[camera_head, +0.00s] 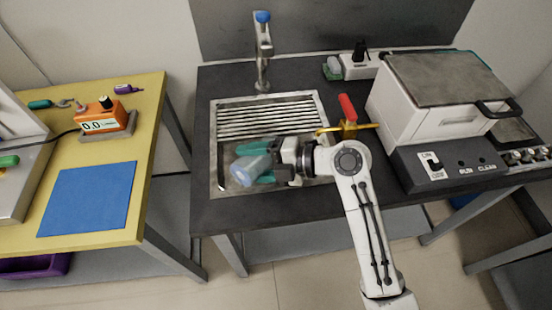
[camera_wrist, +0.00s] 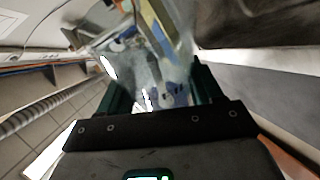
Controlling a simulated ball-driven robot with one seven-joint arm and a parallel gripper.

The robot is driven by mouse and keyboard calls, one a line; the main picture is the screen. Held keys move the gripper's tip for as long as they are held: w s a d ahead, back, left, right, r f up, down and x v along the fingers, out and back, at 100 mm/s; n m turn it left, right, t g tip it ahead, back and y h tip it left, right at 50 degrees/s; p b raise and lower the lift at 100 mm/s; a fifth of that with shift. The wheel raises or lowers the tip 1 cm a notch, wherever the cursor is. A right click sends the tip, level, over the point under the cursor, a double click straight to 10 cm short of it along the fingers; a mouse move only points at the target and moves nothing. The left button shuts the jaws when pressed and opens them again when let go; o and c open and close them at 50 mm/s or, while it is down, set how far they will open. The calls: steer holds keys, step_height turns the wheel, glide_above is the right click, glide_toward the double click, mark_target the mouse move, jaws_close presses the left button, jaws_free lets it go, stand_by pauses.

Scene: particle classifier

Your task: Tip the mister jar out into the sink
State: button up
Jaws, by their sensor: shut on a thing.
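The mister jar (camera_head: 250,171) is a translucent bluish container, tilted on its side over the sink (camera_head: 218,120). My gripper (camera_head: 262,166) is shut on it, with teal fingers on either side. In the wrist view the clear jar (camera_wrist: 150,75) sits between the two dark green fingers (camera_wrist: 160,95). Its glass blurs what lies behind it, and I cannot tell whether anything is inside. The sink has a ribbed drain rack at its back and an open basin below the jar. Part of the basin is hidden by my gripper and the jar.
A faucet with a blue top (camera_head: 263,50) stands behind the sink. A red-handled brass valve (camera_head: 348,112) is close to my wrist. A white machine (camera_head: 430,120) stands to the right. The yellow table (camera_head: 148,130) with a blue mat (camera_head: 88,199) is at left, across a gap.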

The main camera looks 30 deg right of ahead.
steer(key=shift+w+d+r+m+y+b, duration=0.3)
steer(key=shift+d+r+m+y+b, duration=0.3)
steer(key=shift+r+m+y+b, duration=0.4)
stand_by(1.4)
steer(key=shift+w+d+r+m+t+y+b, duration=0.25)
steer(key=shift+d+r+m+y+b, duration=0.15)
steer(key=shift+m+b, duration=0.35)
steer(key=shift+w+d+r+m+t+y+b, duration=0.25)
steer(key=shift+d+m+b, duration=0.25)
steer(key=shift+m+b, duration=0.25)
stand_by(1.4)
stand_by(0.8)
